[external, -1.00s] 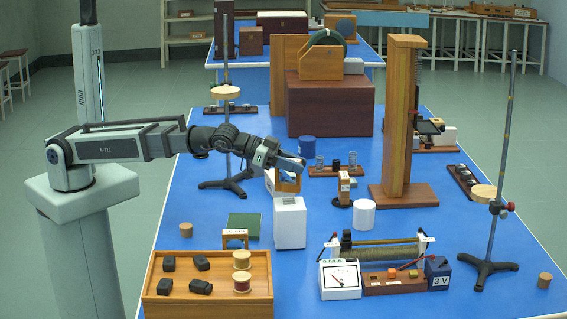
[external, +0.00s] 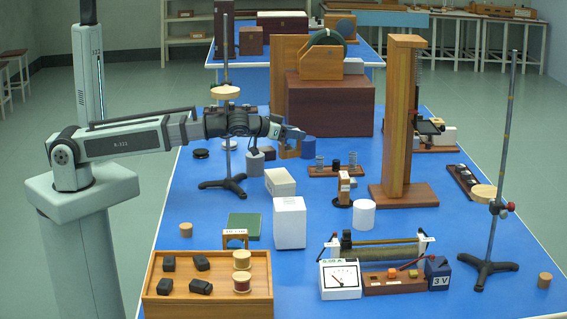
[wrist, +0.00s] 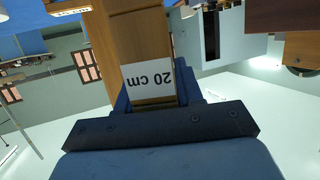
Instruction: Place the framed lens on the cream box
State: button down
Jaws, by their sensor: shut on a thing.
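My gripper (external: 289,133) is shut on the framed lens (external: 290,149), a wooden frame, in the external view. It holds the frame beyond and above the cream box (external: 280,182), which lies low on the blue table with a clear top. In the wrist view the frame (wrist: 140,45) sits between the fingers of my gripper (wrist: 152,92), and its white label reads "20 cm" upside down. The glass of the lens cannot be made out.
A taller white box (external: 290,222) stands in front of the cream box. A stand with a rod (external: 226,120) is to the left. A green pad (external: 244,226) lies in front.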

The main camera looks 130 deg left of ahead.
jog(key=s+a+r+n+g+y, duration=0.1)
jog(key=s+n+g, duration=0.4)
jog(key=s+g, duration=0.1)
jog(key=shift+s+a+f, duration=0.1)
jog(key=shift+f, duration=3.85)
jog(key=c, duration=0.7)
grip_release()
jog(key=shift+f, duration=0.15)
jog(key=shift+c, duration=0.2)
jog(key=v, duration=1.2)
